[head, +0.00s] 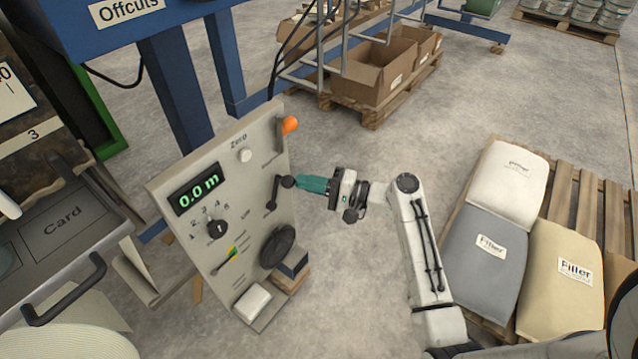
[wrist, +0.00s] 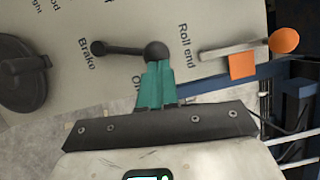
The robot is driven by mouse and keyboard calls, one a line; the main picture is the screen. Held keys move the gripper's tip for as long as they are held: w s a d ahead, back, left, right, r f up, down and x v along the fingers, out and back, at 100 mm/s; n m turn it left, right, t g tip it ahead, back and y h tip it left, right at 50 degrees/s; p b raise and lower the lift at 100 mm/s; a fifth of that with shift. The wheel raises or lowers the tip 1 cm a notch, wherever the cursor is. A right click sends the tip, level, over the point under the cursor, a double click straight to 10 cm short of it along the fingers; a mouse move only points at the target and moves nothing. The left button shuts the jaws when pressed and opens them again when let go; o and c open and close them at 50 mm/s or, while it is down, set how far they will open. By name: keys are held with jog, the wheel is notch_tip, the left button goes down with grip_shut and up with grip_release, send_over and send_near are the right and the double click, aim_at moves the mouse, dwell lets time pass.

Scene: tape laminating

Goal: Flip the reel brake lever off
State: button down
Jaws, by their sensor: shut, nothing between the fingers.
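The reel brake lever (head: 274,192) is a dark arm with a round knob on the pale control panel (head: 167,207). In the wrist view the lever (wrist: 127,49) lies nearly level beside the word "Brake", with its larger knob at the right end. Part of a label starting with "O" shows below it. My gripper (head: 300,183) has teal fingers, shut with nothing between them. In the wrist view the fingertips (wrist: 157,64) are right at the larger knob and overlap its lower edge; I cannot tell whether they touch it.
The panel also carries a green "0.0 m" display (head: 198,194), a selector dial (head: 216,230), a white Zero button (head: 245,155) and a dark handwheel (head: 278,246). An orange-tipped part (wrist: 284,40) sits beside "Roll end".

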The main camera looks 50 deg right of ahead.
jog(key=a+r+n+g+h+p, duration=0.1)
jog(key=a+n+g+h+p, duration=0.1)
jog(key=a+n+p, duration=0.3)
jog(key=shift+a+r+n+g+h, duration=0.15)
jog(key=shift+a+n+g+h, duration=0.2)
jog(key=shift+a+n, duration=1.75)
jog(key=shift+r, duration=0.1)
